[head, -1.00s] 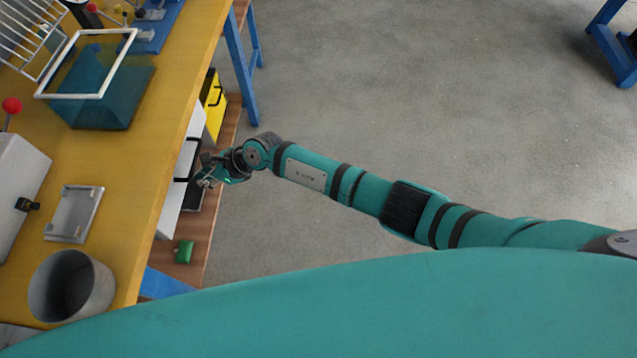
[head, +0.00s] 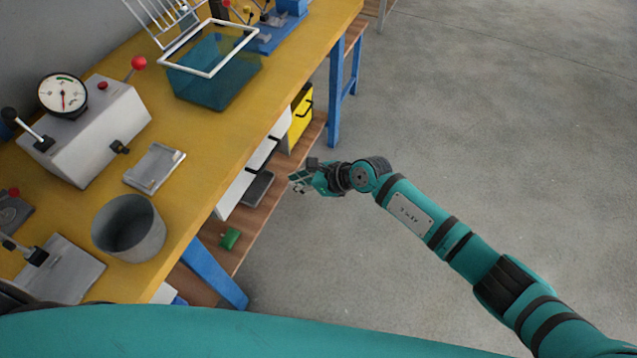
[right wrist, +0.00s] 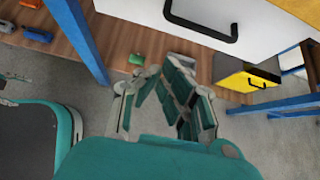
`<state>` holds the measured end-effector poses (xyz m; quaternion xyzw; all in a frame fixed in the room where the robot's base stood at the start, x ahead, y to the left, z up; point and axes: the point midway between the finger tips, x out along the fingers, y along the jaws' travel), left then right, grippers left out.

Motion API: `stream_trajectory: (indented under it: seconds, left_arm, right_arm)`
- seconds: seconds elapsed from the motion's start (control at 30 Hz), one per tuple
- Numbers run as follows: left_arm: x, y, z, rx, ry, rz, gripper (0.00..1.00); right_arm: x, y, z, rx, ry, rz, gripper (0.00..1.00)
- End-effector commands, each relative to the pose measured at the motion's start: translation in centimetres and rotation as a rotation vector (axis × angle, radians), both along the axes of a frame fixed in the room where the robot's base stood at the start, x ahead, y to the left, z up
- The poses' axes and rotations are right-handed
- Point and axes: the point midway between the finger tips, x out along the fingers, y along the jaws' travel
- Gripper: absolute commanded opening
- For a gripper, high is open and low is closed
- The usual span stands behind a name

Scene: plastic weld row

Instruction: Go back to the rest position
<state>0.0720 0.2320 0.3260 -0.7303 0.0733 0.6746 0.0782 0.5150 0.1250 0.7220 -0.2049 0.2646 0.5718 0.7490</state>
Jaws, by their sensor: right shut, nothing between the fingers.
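My right gripper (head: 299,181) is at the end of the teal right arm, over the floor beside the workbench's lower shelf. It is shut and empty. In the right wrist view its fingers (right wrist: 172,95) point toward the white drawers and the shelf, apart from both. My left gripper is not in view.
The yellow workbench (head: 225,135) carries a grey pot (head: 130,230), a teal bin (head: 215,85) and a gauge box (head: 90,130). A white drawer with a black handle (right wrist: 210,25) is close to the right gripper. A green part (head: 230,238) lies on the lower shelf. Floor at right is clear.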

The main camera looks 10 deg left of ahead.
Motion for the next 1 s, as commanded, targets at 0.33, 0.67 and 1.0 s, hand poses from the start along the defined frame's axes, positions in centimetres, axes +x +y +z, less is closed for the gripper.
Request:
stream_trajectory:
  seconds: [0.33, 0.67, 1.0]
  left_arm:
    - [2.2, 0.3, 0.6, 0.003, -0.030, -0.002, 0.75]
    - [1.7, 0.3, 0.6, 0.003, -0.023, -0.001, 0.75]
    - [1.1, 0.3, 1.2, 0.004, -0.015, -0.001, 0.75]
  right_arm:
    - [-1.2, -4.1, 3.0, -0.005, 0.003, 0.000, 0.00]
    - [-1.4, -4.4, 3.1, 0.021, 0.037, -0.023, 0.00]
    - [0.2, -8.8, -4.3, 0.682, 0.847, -0.808, 0.00]
